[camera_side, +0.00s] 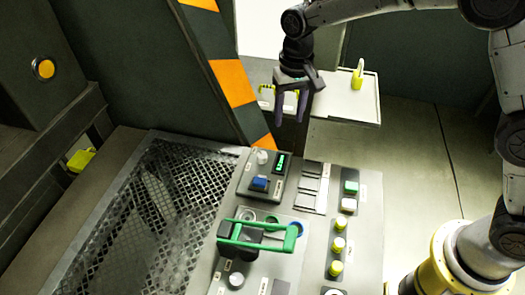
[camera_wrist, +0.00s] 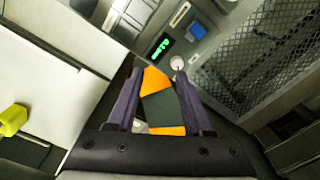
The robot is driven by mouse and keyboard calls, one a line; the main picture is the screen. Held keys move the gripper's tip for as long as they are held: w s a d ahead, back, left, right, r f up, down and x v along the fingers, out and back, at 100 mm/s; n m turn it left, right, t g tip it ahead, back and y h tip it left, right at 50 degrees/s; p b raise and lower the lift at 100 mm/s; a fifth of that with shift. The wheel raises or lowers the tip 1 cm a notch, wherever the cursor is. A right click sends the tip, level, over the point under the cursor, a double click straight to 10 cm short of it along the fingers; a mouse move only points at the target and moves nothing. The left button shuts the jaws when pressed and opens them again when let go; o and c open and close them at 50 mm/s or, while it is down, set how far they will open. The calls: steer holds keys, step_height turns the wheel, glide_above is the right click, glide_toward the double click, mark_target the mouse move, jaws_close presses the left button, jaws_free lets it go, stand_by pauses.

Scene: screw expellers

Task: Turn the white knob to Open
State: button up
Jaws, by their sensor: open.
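A small white knob (camera_side: 262,157) stands at the upper left corner of the control panel (camera_side: 370,235), beside a green-lit display (camera_side: 281,163). It also shows in the wrist view (camera_wrist: 177,62), just beyond my fingertips. A second white knob (camera_side: 236,280) is at the panel's lower left; which one bears the Open label cannot be read. My gripper (camera_side: 291,112) is open and empty, pointing down above and behind the panel's far edge, apart from both knobs. In the wrist view, the two purple fingers (camera_wrist: 159,78) frame an orange-and-dark striped surface.
A green handle (camera_side: 260,238) rises above the panel's middle. A blue switch (camera_side: 259,183) is below the first knob, and coloured buttons (camera_side: 338,244) line the right. A metal grate (camera_side: 150,215) lies left. A striped post (camera_side: 233,85) stands close to my gripper; a white shelf (camera_side: 345,105) is behind.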

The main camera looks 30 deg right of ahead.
mark_target(262, 154)
steer(key=w+a+f+m, duration=0.3)
steer(key=w+a, duration=0.1)
steer(key=w, duration=0.1)
step_height(262, 154, down, 13)
steer(key=shift+w+f, duration=0.1)
steer(key=shift+w, duration=0.05)
stand_by(0.4)
jaws_close()
